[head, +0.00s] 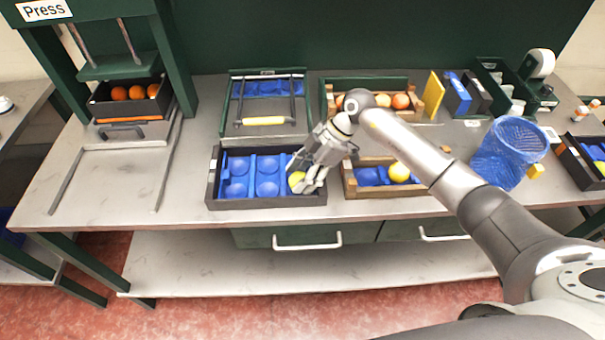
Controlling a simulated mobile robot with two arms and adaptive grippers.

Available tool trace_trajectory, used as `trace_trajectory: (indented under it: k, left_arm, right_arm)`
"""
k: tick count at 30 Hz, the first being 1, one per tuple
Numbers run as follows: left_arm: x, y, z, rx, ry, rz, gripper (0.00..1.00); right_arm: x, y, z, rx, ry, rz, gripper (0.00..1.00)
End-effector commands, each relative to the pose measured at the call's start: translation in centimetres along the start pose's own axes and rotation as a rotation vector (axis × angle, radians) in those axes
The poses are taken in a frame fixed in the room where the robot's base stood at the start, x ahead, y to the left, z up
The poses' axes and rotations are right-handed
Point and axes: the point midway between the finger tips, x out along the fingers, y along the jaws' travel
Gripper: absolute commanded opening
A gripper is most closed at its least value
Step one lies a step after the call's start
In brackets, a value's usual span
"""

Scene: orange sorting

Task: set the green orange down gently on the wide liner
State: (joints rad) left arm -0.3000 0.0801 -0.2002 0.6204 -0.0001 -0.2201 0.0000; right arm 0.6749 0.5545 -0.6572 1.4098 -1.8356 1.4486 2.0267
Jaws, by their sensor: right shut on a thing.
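The green orange (297,179), yellow-green in this light, is between the fingers of my right gripper (305,184). The gripper is shut on it and partly hides it. They are at the right end of a blue liner (252,164) with large round cups, in a black crate near the table's front edge; this looks like the wide liner. The cups left of the gripper look empty. I cannot tell whether the fruit touches the liner. My left gripper is not in view.
Right of the crate, a wooden crate (383,190) holds a blue liner and a yellow fruit (399,172). A blue mesh basket (508,153) stands right. The left tabletop is clear before the press.

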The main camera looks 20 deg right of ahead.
Motion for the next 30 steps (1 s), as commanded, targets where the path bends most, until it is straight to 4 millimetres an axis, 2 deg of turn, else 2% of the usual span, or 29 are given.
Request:
trace_trajectory:
  k: [20,21,26,30]
  left_arm:
    - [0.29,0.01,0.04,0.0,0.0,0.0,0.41]
    - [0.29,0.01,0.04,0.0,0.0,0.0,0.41]
    - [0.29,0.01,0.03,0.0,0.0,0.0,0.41]
    - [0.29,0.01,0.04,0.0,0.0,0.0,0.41]
  right_arm:
    - [0.6,0.01,0.37,0.0,0.001,0.0,0.24]
    - [0.6,0.01,0.37,0.0,0.001,0.0,0.54]
    - [0.61,0.0,0.37,0.0,0.0,0.0,0.74]
    - [0.61,-0.01,0.38,0.0,0.0,0.0,0.74]
